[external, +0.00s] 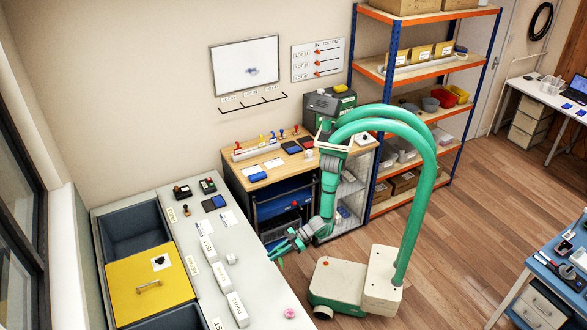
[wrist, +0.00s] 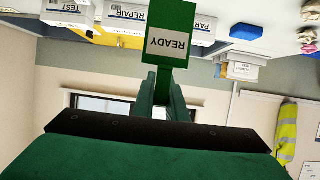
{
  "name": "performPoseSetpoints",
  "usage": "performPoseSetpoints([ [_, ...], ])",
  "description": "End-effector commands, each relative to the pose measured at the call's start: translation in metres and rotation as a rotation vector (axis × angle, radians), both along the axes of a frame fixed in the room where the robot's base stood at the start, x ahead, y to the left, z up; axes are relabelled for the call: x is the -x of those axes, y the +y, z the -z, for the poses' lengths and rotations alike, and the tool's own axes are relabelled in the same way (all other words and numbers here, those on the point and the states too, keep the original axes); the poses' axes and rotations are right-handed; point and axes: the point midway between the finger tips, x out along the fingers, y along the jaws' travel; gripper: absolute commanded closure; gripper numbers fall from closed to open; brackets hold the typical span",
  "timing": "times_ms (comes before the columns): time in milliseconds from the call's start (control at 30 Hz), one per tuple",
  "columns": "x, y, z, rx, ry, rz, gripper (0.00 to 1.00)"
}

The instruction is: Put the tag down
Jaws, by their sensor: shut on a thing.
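The tag is a green piece with a white READY label (wrist: 168,42), upside down in the wrist view. My gripper (wrist: 168,88) is shut on its lower end, and the tag sticks out beyond the fingers. In the external view my gripper (external: 277,254) is over the right edge of the long grey counter (external: 262,300). The tag is too small to make out clearly there. White blocks on the counter are labelled TEST (external: 208,249), REPAIR (external: 221,276) and PARTS (external: 238,309). They also show at the top of the wrist view.
A yellow lid (external: 150,285) with a handle lies between dark bins at the counter's left. A wooden bench (external: 268,160) with stamps stands behind.

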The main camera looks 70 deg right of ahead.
Motion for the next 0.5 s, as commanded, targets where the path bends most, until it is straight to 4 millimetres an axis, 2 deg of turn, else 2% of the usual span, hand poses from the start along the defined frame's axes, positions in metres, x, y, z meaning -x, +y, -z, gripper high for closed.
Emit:
performPoseSetpoints([
  [67, 0.010, 0.003, 0.002, -0.001, -0.001, -0.018, 1.00],
  [167, 0.012, 0.009, 0.005, -0.001, -0.001, -0.026, 1.00],
  [500, -0.013, 0.071, 0.035, 0.000, 0.000, -0.026, 1.00],
])
